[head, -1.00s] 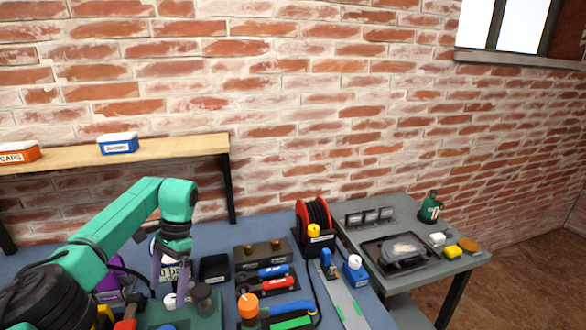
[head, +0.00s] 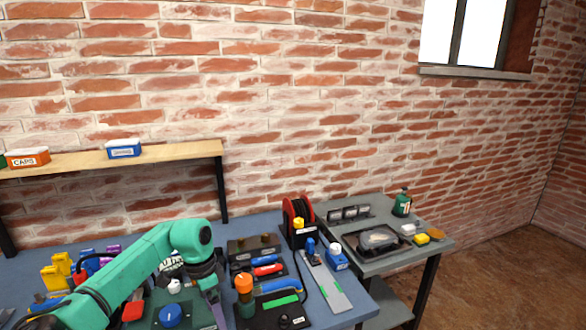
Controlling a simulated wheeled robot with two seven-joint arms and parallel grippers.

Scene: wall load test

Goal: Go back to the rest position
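My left arm comes in from the lower left, over the blue workbench (head: 350,316). It is bent at the elbow, and its wrist points down. My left gripper (head: 214,303) hangs above the dark green board (head: 190,313), beside the blue knob (head: 171,316). Its grey fingers show only in part, so I cannot tell whether they are open or shut. I see nothing held between them. My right gripper is not in view.
An orange-topped tool (head: 244,286) on a black board stands just right of the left gripper. A red cable reel (head: 298,217) stands further back. A grey side table (head: 378,272) is at right.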

